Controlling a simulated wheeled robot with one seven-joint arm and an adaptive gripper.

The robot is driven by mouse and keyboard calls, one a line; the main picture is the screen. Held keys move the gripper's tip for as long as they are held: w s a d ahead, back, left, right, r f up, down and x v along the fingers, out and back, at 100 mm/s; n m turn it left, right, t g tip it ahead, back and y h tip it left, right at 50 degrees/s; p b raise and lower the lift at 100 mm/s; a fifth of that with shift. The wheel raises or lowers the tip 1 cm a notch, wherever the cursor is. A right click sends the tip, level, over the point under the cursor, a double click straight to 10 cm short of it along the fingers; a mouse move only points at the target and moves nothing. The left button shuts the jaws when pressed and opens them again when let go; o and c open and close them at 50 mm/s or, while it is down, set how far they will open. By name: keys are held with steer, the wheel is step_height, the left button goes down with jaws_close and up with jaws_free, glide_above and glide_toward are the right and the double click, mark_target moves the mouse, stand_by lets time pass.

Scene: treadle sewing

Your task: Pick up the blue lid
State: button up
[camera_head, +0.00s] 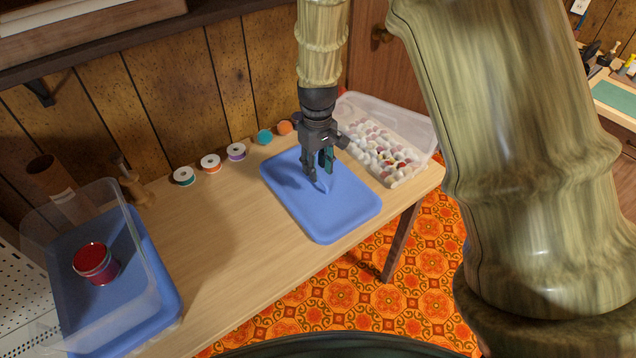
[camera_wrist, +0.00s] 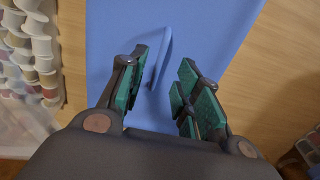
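The blue lid (camera_head: 335,213) lies flat on the wooden table near its right end. A thin upright blue handle stands at its middle. My gripper (camera_head: 320,180) points down over the lid, with its fingers around the handle's height. In the wrist view the fingers of my gripper (camera_wrist: 160,95) are apart, with green pads. The handle (camera_wrist: 161,62) shows between them, nearer the left finger, and whether they touch is unclear. The lid (camera_wrist: 205,35) fills the middle of that view.
A clear bin (camera_head: 424,133) of spools stands right of the lid. Several thread spools (camera_head: 210,163) line the table's back. The table's middle (camera_head: 225,225) is clear.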

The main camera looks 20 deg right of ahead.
mark_target(318, 182)
steer(key=shift+w+d+f, duration=0.1)
steer(key=shift+w+f, duration=0.05)
steer(key=shift+f, duration=1.7)
steer(key=shift+c, duration=0.5)
jaws_close()
